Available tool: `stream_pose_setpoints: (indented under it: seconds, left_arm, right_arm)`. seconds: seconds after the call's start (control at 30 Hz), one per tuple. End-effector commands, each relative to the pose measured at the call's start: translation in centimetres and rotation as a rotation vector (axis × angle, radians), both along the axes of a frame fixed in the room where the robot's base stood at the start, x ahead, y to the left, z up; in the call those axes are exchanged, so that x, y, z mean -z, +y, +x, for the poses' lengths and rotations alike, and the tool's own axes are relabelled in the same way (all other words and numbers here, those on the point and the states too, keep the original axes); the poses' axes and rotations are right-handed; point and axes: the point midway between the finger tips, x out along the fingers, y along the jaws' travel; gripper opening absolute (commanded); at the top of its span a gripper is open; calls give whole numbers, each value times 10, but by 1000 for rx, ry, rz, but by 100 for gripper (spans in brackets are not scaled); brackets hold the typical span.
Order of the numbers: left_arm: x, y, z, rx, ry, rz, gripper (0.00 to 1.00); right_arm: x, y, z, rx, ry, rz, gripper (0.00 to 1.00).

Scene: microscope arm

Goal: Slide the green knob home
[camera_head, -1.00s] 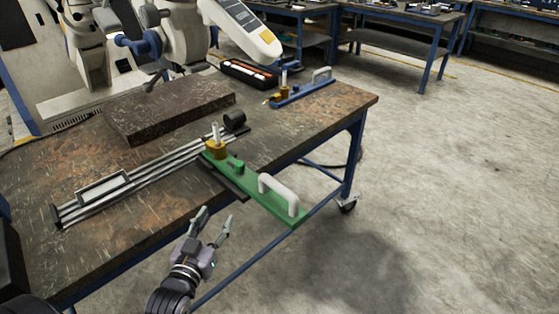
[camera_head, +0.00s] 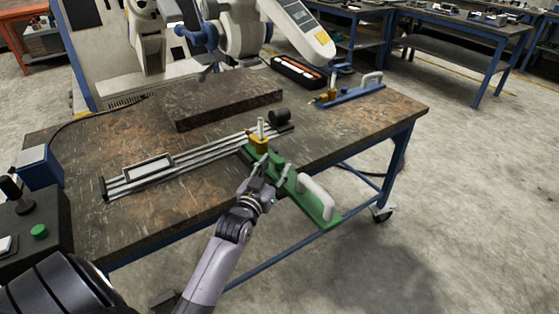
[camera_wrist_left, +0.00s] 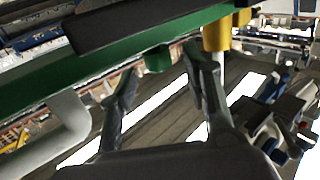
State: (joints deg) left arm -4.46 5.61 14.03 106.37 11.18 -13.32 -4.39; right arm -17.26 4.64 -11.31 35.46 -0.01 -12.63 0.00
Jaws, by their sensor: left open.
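The green plate (camera_head: 325,222) lies across the table's front edge, with a white handle (camera_head: 316,196) at its near end and a brass-coloured post (camera_head: 259,144) at its far end. My left gripper (camera_head: 273,167) is at the plate, its fingers open. In the left wrist view the small green knob (camera_wrist_left: 158,59) sticks out from the plate, between the open fingertips (camera_wrist_left: 163,66). I see no clear contact between fingers and knob. In the head view the gripper partly hides the knob area. My right gripper is not in view.
Metal rails (camera_head: 195,164) with a framed piece run along the worn table (camera_head: 85,160). A dark slab (camera_head: 225,98) lies behind them. A blue fixture (camera_head: 350,96) and an open black case (camera_head: 297,72) are at the back right. A control box (camera_head: 30,218) stands at the left.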

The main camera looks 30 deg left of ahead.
Motion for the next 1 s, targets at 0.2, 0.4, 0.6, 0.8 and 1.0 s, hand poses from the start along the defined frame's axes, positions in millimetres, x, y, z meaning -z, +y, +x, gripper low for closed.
stream_pose_setpoints:
  seconds: [0.2, 0.4, 0.6, 0.8, 1.0]
  left_arm:
    - [0, 5, 28, 1, 0, -1, 44]
    - [0, 6, 34, 1, 1, 0, 44]
    - [0, 6, 34, 1, 1, 0, 44]
    - [0, 6, 34, 0, 0, 0, 31]
    - [0, 6, 34, 0, 0, 0, 18]
  right_arm:
    - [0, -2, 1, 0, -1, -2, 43]
    - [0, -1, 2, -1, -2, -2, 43]
    - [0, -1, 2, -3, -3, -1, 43]
    - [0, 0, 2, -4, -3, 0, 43]
    - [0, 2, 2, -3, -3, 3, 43]
